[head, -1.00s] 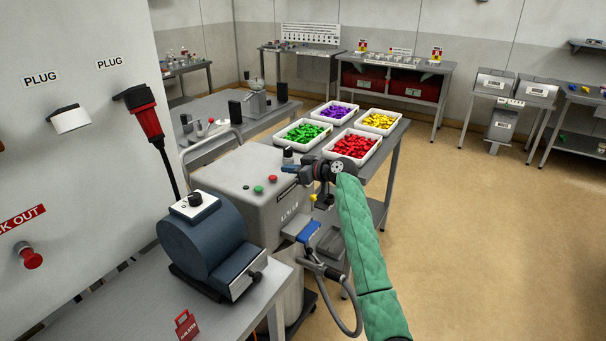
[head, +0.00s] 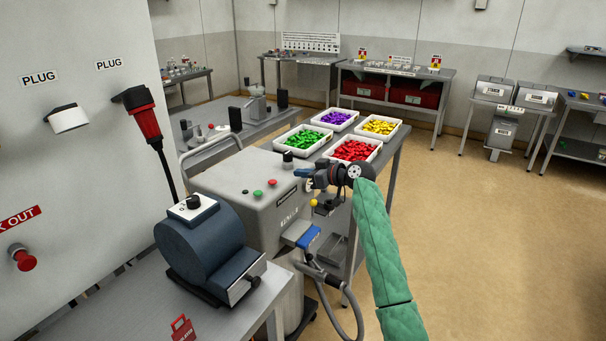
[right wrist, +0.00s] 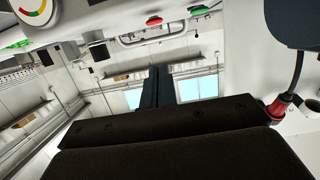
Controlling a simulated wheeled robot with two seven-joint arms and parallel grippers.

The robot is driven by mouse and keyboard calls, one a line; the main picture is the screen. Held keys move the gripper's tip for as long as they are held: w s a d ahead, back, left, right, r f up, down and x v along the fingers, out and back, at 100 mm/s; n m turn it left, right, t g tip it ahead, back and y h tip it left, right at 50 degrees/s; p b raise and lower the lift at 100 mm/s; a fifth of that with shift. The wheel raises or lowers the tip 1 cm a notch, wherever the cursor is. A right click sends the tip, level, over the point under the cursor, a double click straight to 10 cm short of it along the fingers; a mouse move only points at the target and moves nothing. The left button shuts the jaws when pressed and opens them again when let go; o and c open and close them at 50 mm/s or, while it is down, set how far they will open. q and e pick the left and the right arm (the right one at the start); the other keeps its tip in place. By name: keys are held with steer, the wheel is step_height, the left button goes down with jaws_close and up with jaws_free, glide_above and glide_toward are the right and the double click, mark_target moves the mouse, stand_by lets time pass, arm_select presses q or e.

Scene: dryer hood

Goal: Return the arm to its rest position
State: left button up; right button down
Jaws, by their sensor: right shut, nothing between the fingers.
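My right arm in its green sleeve reaches in from the lower right of the head view. My right gripper (head: 303,173) is at its end, pointing left, near the right edge of the top of the grey machine (head: 225,189). In the right wrist view the two dark fingers (right wrist: 156,87) lie together, shut, with nothing held. I cannot tell from the head view how far the fingers are from the machine. My left gripper is not in view.
A blue-grey unit (head: 205,245) stands on the near bench. White trays of green (head: 303,138), red (head: 355,150), purple and yellow pieces stand on the table behind the gripper. A hose (head: 345,292) hangs below the arm. Floor at right is clear.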

stand_by(0.4)
steer(key=w+d+f+m+t+h, duration=0.1)
steer(key=w+d+m+t+h, duration=0.1)
steer(key=d+m+h, duration=0.3)
steer(key=s+d+f+m+h, duration=0.1)
steer(key=s+f, duration=0.2)
steer(key=f, duration=0.4)
steer(key=s+d+f+m+g+h, duration=0.1)
steer(key=s+f+m+h, duration=0.15)
steer(key=f, duration=0.45)
steer(key=s+d+f+h, duration=0.1)
steer(key=s+f, duration=0.2)
steer(key=f, duration=0.4)
steer(key=s+d+f+g+h, duration=0.2)
steer(key=s+f+g, duration=0.1)
steer(key=s+f, duration=1.4)
steer(key=s+f+g, duration=0.2)
steer(key=s+f, duration=0.6)
steer(key=s, duration=0.5)
steer(key=s+f+g, duration=0.2)
steer(key=s+f, duration=0.7)
steer(key=s, duration=0.5)
steer(key=s+f+g, duration=0.1)
steer(key=s+f, duration=0.8)
steer(key=s, duration=0.5)
steer(key=shift+a+g, duration=0.3)
steer(key=shift+g, duration=0.1)
steer(key=shift+f, duration=0.1)
